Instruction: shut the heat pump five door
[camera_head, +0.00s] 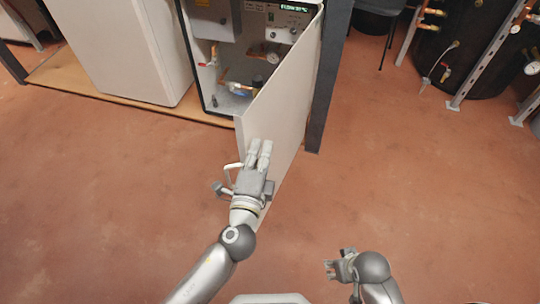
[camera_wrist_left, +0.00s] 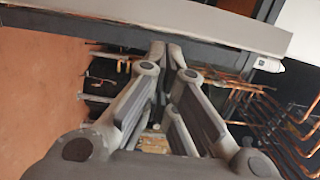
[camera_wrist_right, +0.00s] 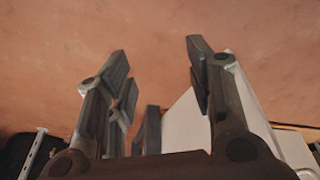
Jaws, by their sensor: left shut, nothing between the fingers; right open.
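The heat pump door (camera_head: 290,100) is a white panel that stands ajar, swung out toward me from the right side of the open cabinet (camera_head: 225,60). Valves and pipes show inside the cabinet. My left gripper (camera_head: 260,148) is shut and empty, at the door's near free edge. In the left wrist view the fingertips (camera_wrist_left: 166,48) lie close to the pale door edge (camera_wrist_left: 150,28); I cannot tell whether they touch. My right gripper (camera_head: 336,266) is open and empty over the floor, right of the door. Its fingers (camera_wrist_right: 158,60) are spread in the right wrist view.
A closed white unit (camera_head: 125,45) stands left of the cabinet on a wooden base (camera_head: 65,72). A dark post (camera_head: 327,90) stands behind the door. A black tank with pipes (camera_head: 465,50) is at the upper right. The floor (camera_head: 400,170) is clear.

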